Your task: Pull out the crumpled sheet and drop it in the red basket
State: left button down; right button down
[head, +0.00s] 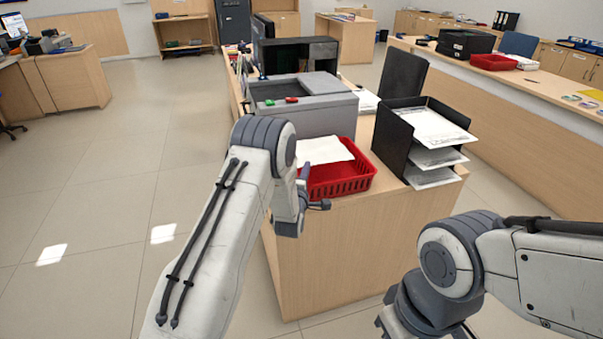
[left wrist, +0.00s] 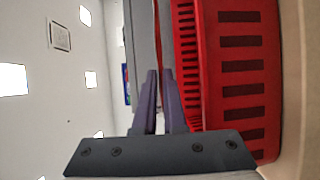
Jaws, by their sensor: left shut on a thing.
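The white sheet (head: 324,150) lies over the back of the red basket (head: 345,181), close against the front of the grey printer-like machine (head: 318,113). The basket stands at the counter's near end, and its slotted wall fills the right of the left wrist view (left wrist: 240,75). My left gripper (head: 304,172) is at the basket's left side, with its fingers (left wrist: 160,88) nearly together. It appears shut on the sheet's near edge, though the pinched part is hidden. My right arm shows at the lower right; its fingertips are not visible.
A black tray rack (head: 393,137) with papers stands right of the basket on the counter. The wooden counter (head: 340,250) drops off at its near edge. Open floor (head: 90,190) lies to the left. A black chair (head: 403,77) stands behind the rack.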

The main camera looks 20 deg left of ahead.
dwell(0.4)
pick_arm(q)
jog(key=c, duration=0.9)
grip_release()
jog(key=shift+s, duration=0.1)
jog(key=s, duration=0.3)
jog(key=s+b, duration=0.1)
jog(key=s, duration=0.2)
jog(key=s+d, duration=0.1)
jog(key=s, duration=0.3)
jog(key=shift+s, duration=0.1)
